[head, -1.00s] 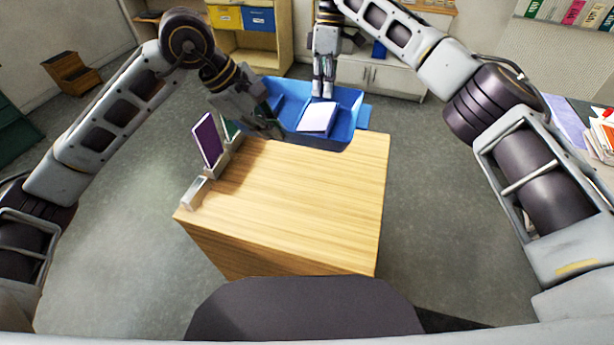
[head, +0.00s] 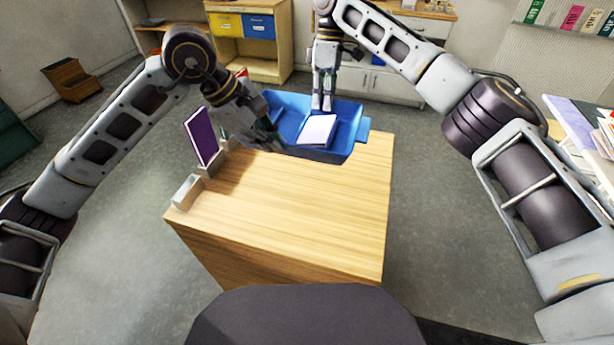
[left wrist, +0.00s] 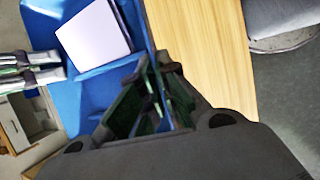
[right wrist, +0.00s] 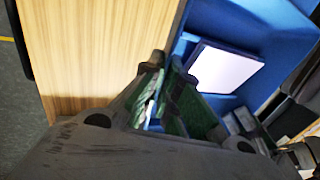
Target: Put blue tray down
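The blue tray (head: 348,112) is over the far edge of the wooden table (head: 290,210); whether it touches the top cannot be told. A white-faced book (head: 318,130) lies in it. My left gripper (head: 272,143) is at the tray's left side. In the left wrist view its fingers (left wrist: 155,65) close around the tray's wall (left wrist: 100,90). My right gripper (head: 322,106) points down at the tray's far side. In the right wrist view its fingers (right wrist: 166,64) close around the tray's wall (right wrist: 228,20).
A purple book (head: 202,136) stands in a grey holder (head: 186,191) at the table's left edge. The table's front and middle are clear. Shelves with yellow (head: 226,24) and blue (head: 259,26) bins stand behind. Another table with papers (head: 575,125) is at the right.

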